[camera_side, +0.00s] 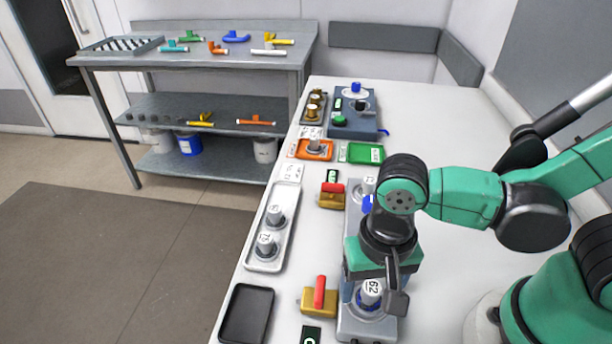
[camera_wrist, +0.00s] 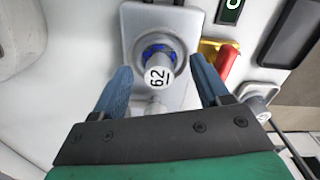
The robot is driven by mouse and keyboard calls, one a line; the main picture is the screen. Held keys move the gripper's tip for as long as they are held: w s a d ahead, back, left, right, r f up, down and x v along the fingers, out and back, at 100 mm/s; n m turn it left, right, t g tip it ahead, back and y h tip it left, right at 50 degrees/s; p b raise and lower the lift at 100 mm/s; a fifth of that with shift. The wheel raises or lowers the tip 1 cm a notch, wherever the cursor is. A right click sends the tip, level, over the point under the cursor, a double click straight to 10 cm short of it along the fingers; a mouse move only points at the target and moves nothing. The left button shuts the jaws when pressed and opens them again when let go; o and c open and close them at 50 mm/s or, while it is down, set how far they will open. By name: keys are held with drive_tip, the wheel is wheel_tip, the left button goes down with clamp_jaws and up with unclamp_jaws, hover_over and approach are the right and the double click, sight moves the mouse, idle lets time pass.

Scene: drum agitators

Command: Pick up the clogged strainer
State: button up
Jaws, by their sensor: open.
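A grey cylindrical strainer with a white cap marked 62 (camera_side: 371,291) stands upright in a blue-ringed seat on a grey housing (camera_side: 362,326). The same strainer is in the wrist view (camera_wrist: 159,73), upper middle. My gripper (camera_wrist: 160,78) is open, with one blue finger on each side of the strainer and a visible gap on both sides. In the side view my gripper (camera_side: 384,288) is right at this strainer, and its near finger partly covers it. I see no mark that tells whether this strainer is clogged.
A white tray (camera_side: 252,255) holds two similar capped parts. An orange tray (camera_side: 298,150) holds one; a green tray (camera_side: 365,154) looks empty. A black tray (camera_side: 247,313) is empty. Red-handled valves (camera_side: 319,292) stand beside the housing. A second labelled cylinder (camera_side: 367,186) stands behind my gripper.

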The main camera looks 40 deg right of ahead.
drive_tip(key=shift+f, duration=0.45)
clamp_jaws()
drive_tip(key=shift+r, duration=0.15)
